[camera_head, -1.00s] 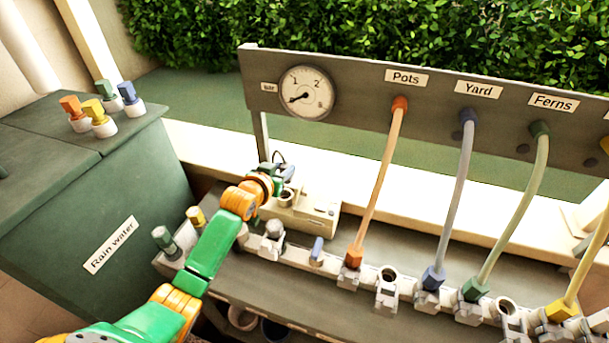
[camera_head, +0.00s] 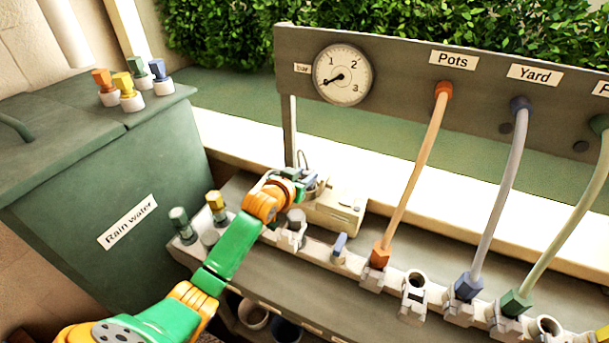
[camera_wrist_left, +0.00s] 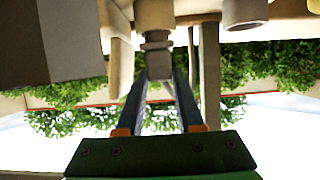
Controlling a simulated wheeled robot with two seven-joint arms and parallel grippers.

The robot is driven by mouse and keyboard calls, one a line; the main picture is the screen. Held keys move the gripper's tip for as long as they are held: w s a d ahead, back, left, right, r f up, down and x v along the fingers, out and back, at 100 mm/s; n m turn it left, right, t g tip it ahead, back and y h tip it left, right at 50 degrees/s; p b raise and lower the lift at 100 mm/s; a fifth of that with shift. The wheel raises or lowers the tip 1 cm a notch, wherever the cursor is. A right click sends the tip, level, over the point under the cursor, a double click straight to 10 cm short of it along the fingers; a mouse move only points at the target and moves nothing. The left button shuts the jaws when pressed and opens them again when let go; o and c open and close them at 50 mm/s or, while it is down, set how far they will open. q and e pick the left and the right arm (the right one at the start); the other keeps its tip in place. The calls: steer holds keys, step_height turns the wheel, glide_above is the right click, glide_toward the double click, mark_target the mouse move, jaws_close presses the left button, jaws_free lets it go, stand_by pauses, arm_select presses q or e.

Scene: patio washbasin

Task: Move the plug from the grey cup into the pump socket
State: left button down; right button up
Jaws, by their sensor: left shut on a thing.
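My left gripper (camera_head: 308,183) is at the left end of the beige pump box (camera_head: 342,212), in front of the board. It is shut on a small pale grey plug (camera_wrist_left: 158,62), seen between the two dark fingers in the left wrist view. A narrow neck and a wider pale cylinder show beyond the plug there. I cannot tell whether the plug is seated in the pump socket or just above it. The gripper hides the socket in the head view. A grey cup (camera_head: 253,315) is low under the bench, partly covered by its edge. My right gripper is not in view.
A row of pipe fittings (camera_head: 414,284) runs along the bench front, with orange, blue and green hoses rising to the board. Green and yellow valves (camera_head: 216,203) stand left of my arm. The rain water tank (camera_head: 110,190) fills the left. A dark blue cup (camera_head: 286,330) sits low.

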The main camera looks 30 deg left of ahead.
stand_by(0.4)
arm_select(q)
steer(key=shift+p, duration=0.4)
stand_by(0.4)
steer(key=shift+f+b, duration=0.35)
steer(key=shift+f, duration=0.25)
steer(key=c, duration=0.8)
jaws_free()
